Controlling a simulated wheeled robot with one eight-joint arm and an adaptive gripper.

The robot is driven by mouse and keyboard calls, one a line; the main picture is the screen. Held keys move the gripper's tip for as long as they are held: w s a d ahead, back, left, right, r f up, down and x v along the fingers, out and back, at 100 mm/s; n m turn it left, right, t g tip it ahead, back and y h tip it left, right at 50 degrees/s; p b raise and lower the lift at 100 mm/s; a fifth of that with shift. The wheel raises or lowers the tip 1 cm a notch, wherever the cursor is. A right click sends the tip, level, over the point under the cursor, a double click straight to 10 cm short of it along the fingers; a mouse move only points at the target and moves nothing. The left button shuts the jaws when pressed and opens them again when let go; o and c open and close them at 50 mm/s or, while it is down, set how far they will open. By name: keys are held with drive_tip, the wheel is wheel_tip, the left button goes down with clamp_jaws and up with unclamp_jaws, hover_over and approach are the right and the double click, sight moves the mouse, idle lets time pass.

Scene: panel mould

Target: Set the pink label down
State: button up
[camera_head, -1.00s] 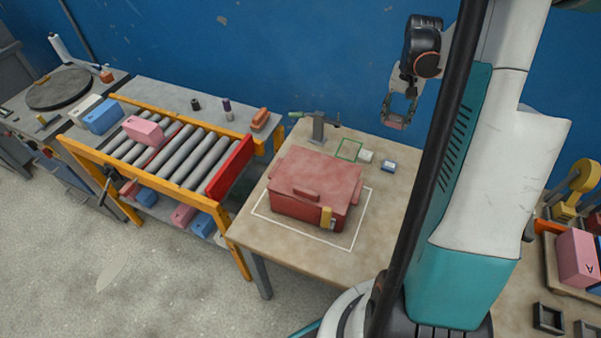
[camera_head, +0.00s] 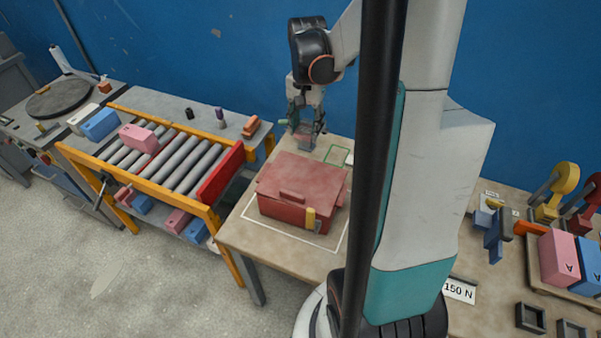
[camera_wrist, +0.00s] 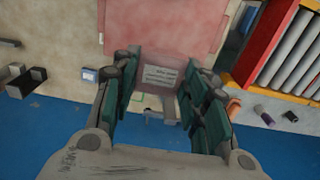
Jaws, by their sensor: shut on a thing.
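The pink label (camera_wrist: 160,72), a flat pinkish piece with a white printed patch, is between my gripper's fingertips in the wrist view. My gripper (camera_wrist: 157,82) is shut on it. In the head view my gripper (camera_head: 305,138) points down above the back of the table, behind the red lidded box (camera_head: 292,190); the label is hard to make out there.
A white outline (camera_head: 275,237) surrounds the red box on the table. A roller conveyor (camera_head: 165,160) with a pink block (camera_head: 138,137) stands at left. A small blue-and-white block (camera_wrist: 90,75) is on the table. A blue wall (camera_head: 200,50) is behind.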

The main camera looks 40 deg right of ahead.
sight(305, 176)
wheel_tip(305, 176, down, 18)
drive_tip(key=b, duration=0.3)
drive_tip(key=shift+r+b, duration=0.2)
drive_tip(key=shift+b, duration=0.1)
drive_tip(key=shift+f, duration=0.15)
drive_tip(key=o, duration=0.8)
drive_tip(key=shift+o, duration=0.8)
wheel_tip(305, 176, up, 12)
drive_tip(key=p, duration=0.2)
drive_tip(key=shift+r+p, duration=0.2)
drive_tip(key=shift+p, duration=0.15)
